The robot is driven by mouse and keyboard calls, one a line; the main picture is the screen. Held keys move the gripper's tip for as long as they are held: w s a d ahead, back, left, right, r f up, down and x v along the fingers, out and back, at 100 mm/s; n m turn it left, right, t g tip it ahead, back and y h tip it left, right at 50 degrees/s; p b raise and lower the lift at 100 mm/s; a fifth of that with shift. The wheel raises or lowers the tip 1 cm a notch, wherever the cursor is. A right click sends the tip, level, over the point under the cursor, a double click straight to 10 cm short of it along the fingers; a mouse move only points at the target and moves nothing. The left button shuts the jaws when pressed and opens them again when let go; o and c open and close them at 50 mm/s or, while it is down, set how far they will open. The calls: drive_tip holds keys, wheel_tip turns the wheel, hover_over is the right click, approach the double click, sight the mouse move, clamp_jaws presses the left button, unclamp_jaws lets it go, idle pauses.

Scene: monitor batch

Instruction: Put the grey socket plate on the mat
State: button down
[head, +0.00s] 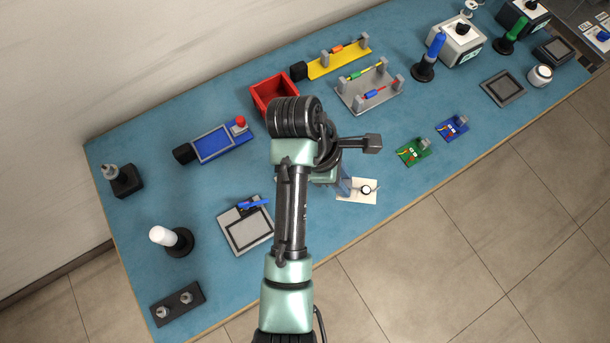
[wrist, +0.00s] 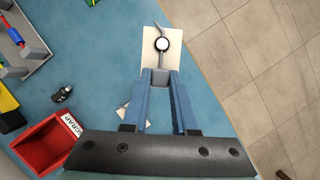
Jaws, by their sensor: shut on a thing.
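A grey plate with upright posts (head: 352,103) lies on the blue table, holding a blue and a green part; I take it for the grey socket plate. Its edge also shows in the wrist view (wrist: 34,58), left of my gripper. My gripper (wrist: 161,82) points down with blue fingers shut on a small grey piece (wrist: 160,77). A thin stem and a round white dial with a black rim (wrist: 162,44) line up with that piece; whether they are joined is unclear. They are over a cream sheet (head: 346,195), the likeliest mat. In the head view my arm hides most of my gripper (head: 345,187).
A red open bin (head: 288,88) marked SCRAP stands close to my gripper. A yellow plate (head: 341,64) is behind the grey one. Green (head: 411,154) and blue (head: 451,129) boards lie to the right. The table's front edge runs close by the cream sheet.

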drive_tip(key=s+a+f+n+t, duration=0.1)
drive_tip(key=a+f+n, duration=0.1)
drive_tip(key=s+a+f+n+t, duration=0.1)
drive_tip(key=s+a+f+n, duration=0.1)
drive_tip(key=f+n, duration=0.1)
drive_tip(key=s+a+f+n+y+b, duration=0.1)
drive_tip(key=s+a+f+n, duration=0.1)
drive_tip(key=a+f, duration=0.1)
drive_tip(key=shift+f+n+t, duration=0.1)
drive_tip(key=shift+n+t, duration=0.3)
drive_tip(key=shift+f+b, duration=0.3)
drive_tip(key=shift+f, duration=1.85)
drive_tip(key=shift+f, duration=0.1)
drive_tip(key=c, duration=0.7)
unclamp_jaws()
